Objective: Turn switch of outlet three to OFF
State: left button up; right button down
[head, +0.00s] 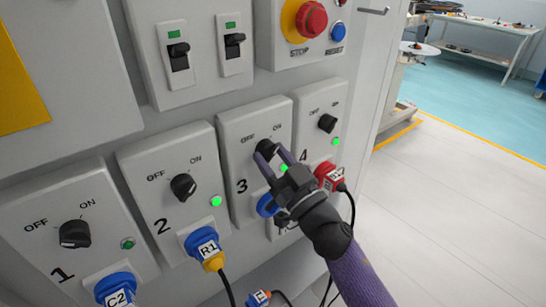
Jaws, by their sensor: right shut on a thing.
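Outlet three's panel (234,128) is a grey plate marked 3, with OFF at the upper left and ON at the upper right of its black rotary switch (264,146). My right gripper (269,154) is shut on this switch, one finger on each side. The fingers partly cover the switch, so I cannot tell exactly where it points. The green lamp (284,167) beside it is lit. A blue socket (266,206) sits below, partly hidden by my gripper. My left gripper is not in view.
Outlet two (183,187) and outlet four (327,123) flank it, both with lit green lamps. Outlet one (75,234) is at the lower left, its lamp dim. A red plug (328,177) is close to my gripper. A red stop button (311,19) is above. Open floor (450,210) lies right.

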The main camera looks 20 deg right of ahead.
jog(key=n+g+y+p, duration=0.1)
jog(key=n, duration=0.2)
jog(key=n+g+y, duration=0.1)
jog(key=n+y, duration=0.1)
jog(key=n, duration=0.2)
jog(key=shift+d+r+p, duration=0.15)
jog(key=shift+d+p, duration=0.05)
jog(key=shift+p, duration=0.15)
jog(key=n+g+y+p, duration=0.1)
jog(key=n, duration=0.2)
jog(key=n+g+p, duration=0.1)
jog(key=n, duration=0.2)
jog(key=shift+w+d+r+g+y, duration=0.1)
jog(key=shift+r+g+y, duration=0.05)
jog(key=shift+g+y, duration=0.2)
jog(key=n+g+p, duration=0.1)
jog(key=n, duration=0.1)
jog(key=n+p, duration=0.1)
jog(key=n, duration=0.1)
jog(key=shift+d+r+g, duration=0.1)
jog(key=shift+g, duration=0.25)
jog(key=n+g+p, duration=0.1)
jog(key=n+p, duration=0.1)
jog(key=n, duration=0.3)
jog(key=shift+p, duration=0.3)
